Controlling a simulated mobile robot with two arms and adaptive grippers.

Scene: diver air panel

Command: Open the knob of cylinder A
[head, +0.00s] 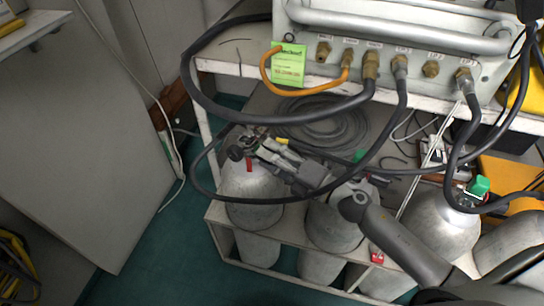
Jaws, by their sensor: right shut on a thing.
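The leftmost grey cylinder (252,190) stands upright in the rack, with a dark valve (236,153) and a red tag (249,165) at its top. My right gripper (266,149) reaches in from the lower right, its fingers shut at the right side of this valve. They look closed on the valve's knob, which they mostly hide. I cannot read which cylinder is A. A middle cylinder (334,222) stands partly behind my right arm, with a bit of green (358,155) near its top. A right cylinder (440,222) has a green knob (480,185). My left gripper is not in view.
The air panel (410,45) sits on the shelf above, with dark hoses and an orange hose (268,72) hanging from its fittings. A dark hose (205,175) loops close around the gripper and left cylinder. A green tag (288,66) hangs on the panel. Green floor lies left.

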